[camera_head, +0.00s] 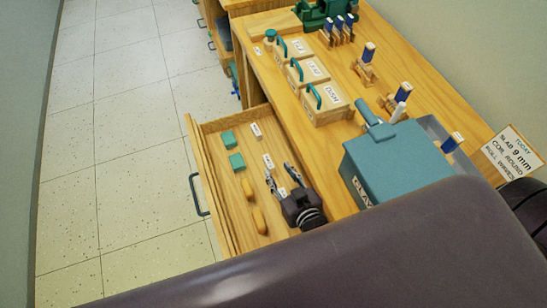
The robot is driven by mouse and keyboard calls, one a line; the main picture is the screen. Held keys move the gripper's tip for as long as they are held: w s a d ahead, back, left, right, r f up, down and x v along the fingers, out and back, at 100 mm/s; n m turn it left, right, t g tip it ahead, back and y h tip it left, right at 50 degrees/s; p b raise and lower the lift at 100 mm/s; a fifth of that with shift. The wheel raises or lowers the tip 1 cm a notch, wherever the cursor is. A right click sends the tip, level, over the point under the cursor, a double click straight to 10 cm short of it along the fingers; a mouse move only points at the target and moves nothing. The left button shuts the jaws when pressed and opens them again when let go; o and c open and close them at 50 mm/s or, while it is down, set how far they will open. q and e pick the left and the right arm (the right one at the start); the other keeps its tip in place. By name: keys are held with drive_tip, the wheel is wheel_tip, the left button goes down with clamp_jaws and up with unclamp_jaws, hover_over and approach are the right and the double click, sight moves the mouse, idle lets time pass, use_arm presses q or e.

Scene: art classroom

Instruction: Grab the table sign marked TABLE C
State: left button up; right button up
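My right gripper (279,172) reaches into an open wooden drawer (222,217) with its two fingers spread apart. Several small white labelled pieces lie in the drawer: one (256,130) toward the far end, one (268,160) just beyond the left fingertip, and one (282,192) between the fingers near the palm. Their lettering is too small to read, so I cannot tell which is marked TABLE C. My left gripper is not in view.
The drawer also holds two green blocks (236,162) and two yellow pieces (259,220). On the desk (350,111) stand lidded wooden boxes (326,103), a teal clay box (392,162), blue-topped holders (369,52) and a notice (513,154). Floor lies left of the drawer.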

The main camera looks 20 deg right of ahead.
sight(272, 169)
wheel_tip(272, 169, down, 4)
drive_tip(key=b, duration=0.3)
drive_tip(key=shift+w+d+f+b, duration=0.1)
drive_tip(key=shift+w+f+b, duration=0.1)
drive_tip(key=shift+b, duration=0.15)
drive_tip(key=shift+f+b, duration=0.35)
drive_tip(key=shift+w+f+b, duration=0.45)
drive_tip(key=shift+w+f, duration=0.2)
drive_tip(key=x, duration=0.6)
drive_tip(key=shift+w, duration=0.25)
use_arm(q)
wheel_tip(272, 169, down, 6)
drive_tip(key=s+a, duration=0.1)
drive_tip(key=s, duration=0.1)
drive_tip(key=shift+a+f, duration=0.2)
drive_tip(key=shift+a, duration=0.2)
use_arm(e)
drive_tip(key=c, duration=0.9)
